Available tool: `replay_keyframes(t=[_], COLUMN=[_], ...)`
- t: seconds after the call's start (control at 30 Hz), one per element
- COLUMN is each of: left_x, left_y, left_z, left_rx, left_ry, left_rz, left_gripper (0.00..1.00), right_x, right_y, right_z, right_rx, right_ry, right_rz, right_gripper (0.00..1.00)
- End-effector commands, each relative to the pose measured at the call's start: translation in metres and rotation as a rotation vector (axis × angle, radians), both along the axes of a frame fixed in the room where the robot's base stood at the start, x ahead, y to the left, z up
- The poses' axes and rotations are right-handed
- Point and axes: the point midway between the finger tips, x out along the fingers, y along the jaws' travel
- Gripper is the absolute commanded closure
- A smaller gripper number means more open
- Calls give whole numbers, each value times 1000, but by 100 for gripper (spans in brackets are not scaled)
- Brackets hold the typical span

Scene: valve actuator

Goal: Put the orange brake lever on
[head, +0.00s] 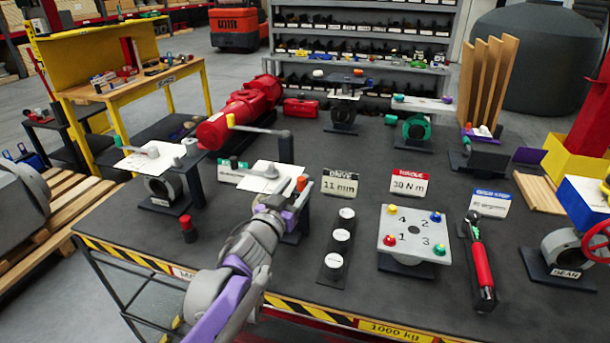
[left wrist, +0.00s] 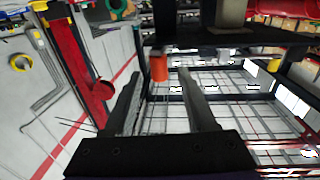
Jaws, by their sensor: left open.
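A small orange upright piece (head: 302,184), which looks like the end of the orange brake lever, stands at the actuator in the table's middle left. The rest of the lever is hidden behind my gripper or too small to make out. In the left wrist view the orange piece (left wrist: 159,68) shows between the fingertips in the picture; whether it lies in their reach I cannot tell. My left gripper (head: 284,198) is close to this actuator, and its two fingers (left wrist: 160,75) stand apart with nothing clamped. My right gripper is not in view.
A yellow-ended lever (head: 255,127) and a green-ended one (head: 140,152) sit behind and to the left. A red-topped post (head: 187,229) stands left of my arm. A strip of white discs (head: 340,236) and a numbered plate (head: 414,230) lie to the right.

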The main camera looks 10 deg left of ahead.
Motion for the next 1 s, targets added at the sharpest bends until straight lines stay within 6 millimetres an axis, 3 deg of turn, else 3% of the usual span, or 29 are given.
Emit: replay_keyframes(t=[0.1,0.3,0.73,1.0], left_x=[24,51,61,60], left_y=[-3,-7,-8,-8], left_z=[1,1,0,0], left_rx=[-1,-1,0,0], left_ry=[0,0,1,1], left_rz=[0,0,1,1], left_gripper=[44,44,44,90], right_x=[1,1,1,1], right_y=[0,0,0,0], right_z=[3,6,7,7], right_rx=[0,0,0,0], right_ry=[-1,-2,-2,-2], right_rz=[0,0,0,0], right_gripper=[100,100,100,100])
